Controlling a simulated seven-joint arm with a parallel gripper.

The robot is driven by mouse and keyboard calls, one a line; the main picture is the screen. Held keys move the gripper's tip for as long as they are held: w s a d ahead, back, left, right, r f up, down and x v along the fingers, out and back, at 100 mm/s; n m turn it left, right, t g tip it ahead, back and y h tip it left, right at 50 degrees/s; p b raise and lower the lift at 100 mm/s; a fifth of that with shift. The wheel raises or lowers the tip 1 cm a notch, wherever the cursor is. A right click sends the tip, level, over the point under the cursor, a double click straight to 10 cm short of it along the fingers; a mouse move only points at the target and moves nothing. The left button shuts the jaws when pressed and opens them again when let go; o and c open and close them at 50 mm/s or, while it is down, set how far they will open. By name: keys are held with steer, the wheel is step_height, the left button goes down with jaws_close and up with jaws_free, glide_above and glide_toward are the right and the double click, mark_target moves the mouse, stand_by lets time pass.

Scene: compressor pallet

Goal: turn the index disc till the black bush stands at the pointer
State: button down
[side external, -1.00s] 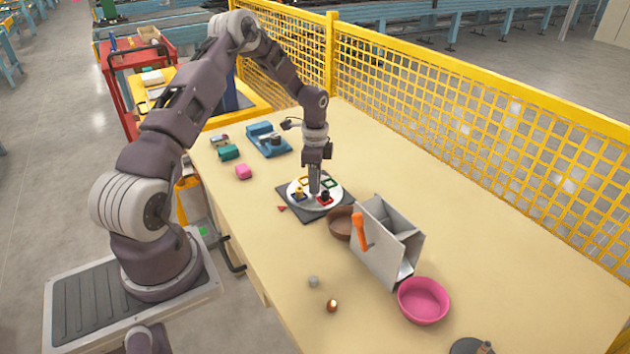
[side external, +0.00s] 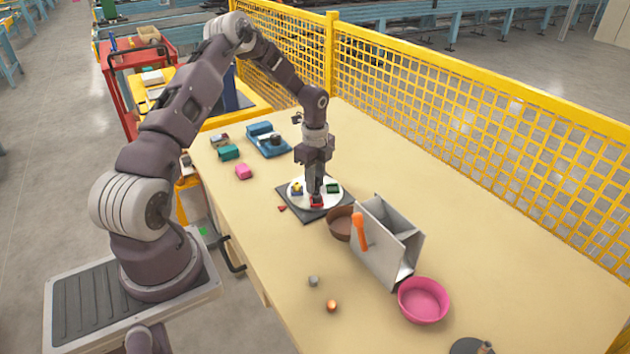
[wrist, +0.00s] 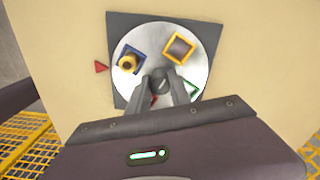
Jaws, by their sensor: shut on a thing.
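The silver index disc (wrist: 147,35) lies on a dark square plate (wrist: 117,20). It also shows in the side view (side external: 302,204). My gripper (wrist: 162,88) points down over the disc, shut on a dark round knob (wrist: 162,80) at its middle. The red pointer (wrist: 101,66) lies beside the plate; it also shows in the side view (side external: 281,208). A blue frame with a brass-coloured bush (wrist: 128,62) is nearest the pointer. A yellow frame (wrist: 179,48) looks empty. A green frame (wrist: 192,87) is partly covered. The red frame (side external: 316,203) is mostly behind my fingers; the black bush cannot be made out clearly.
A brown bowl (side external: 341,224) and a grey bin (side external: 378,255) with an orange handle stand close right of the plate. A pink bowl (side external: 423,300) is farther forward. A yellow mesh fence (side external: 480,120) lines the back.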

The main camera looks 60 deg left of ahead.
steer(key=shift+a+r+m, duration=0.1)
steer(key=shift+m, duration=5.9)
steer(key=shift+w+m, duration=0.1)
steer(key=shift+m, duration=0.4)
steer(key=c, duration=1.5)
jaws_free()
steer(key=shift+o, duration=0.2)
